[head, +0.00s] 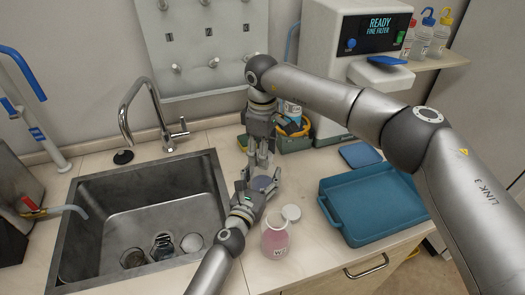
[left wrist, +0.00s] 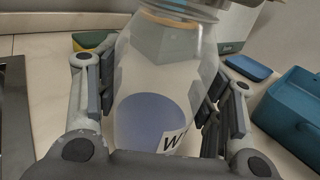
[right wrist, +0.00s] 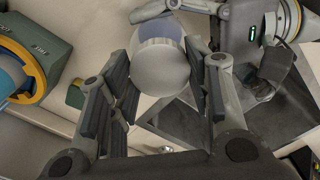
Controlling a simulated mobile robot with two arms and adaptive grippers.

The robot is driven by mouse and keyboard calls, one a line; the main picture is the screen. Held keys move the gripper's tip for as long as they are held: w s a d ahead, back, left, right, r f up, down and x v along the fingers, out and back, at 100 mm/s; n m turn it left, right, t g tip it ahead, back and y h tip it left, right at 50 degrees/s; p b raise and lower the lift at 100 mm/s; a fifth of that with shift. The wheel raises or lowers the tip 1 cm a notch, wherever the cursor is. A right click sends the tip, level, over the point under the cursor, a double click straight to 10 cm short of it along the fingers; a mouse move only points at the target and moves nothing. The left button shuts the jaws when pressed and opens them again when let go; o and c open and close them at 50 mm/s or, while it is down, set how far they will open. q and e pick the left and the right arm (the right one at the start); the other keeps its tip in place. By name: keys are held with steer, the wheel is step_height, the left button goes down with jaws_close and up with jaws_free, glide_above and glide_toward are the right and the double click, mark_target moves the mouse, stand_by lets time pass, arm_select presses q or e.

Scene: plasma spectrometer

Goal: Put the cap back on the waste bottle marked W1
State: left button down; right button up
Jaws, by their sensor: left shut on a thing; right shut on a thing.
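My left gripper (left wrist: 158,100) is shut around a clear bottle with blue liquid (left wrist: 160,75). Its label begins with W; the rest is hidden. This bottle also shows in the head view (head: 263,184). My right gripper (head: 262,160) points down above it. In the right wrist view its fingers are shut on a round white cap (right wrist: 160,68), over the bottle. I cannot tell whether the cap is seated on the neck. A second bottle with pink liquid (head: 275,240), also with a W label, stands in front, number unclear. A loose white cap (head: 291,212) lies beside it.
A steel sink (head: 75,225) with a tap (head: 145,90) lies to the left. A blue tray (head: 335,212) stands on the counter to the right, with a small blue pad (head: 360,155) behind it. The spectrometer (head: 325,50) stands at the back.

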steer(key=o, duration=0.7)
steer(key=shift+r, duration=2.25)
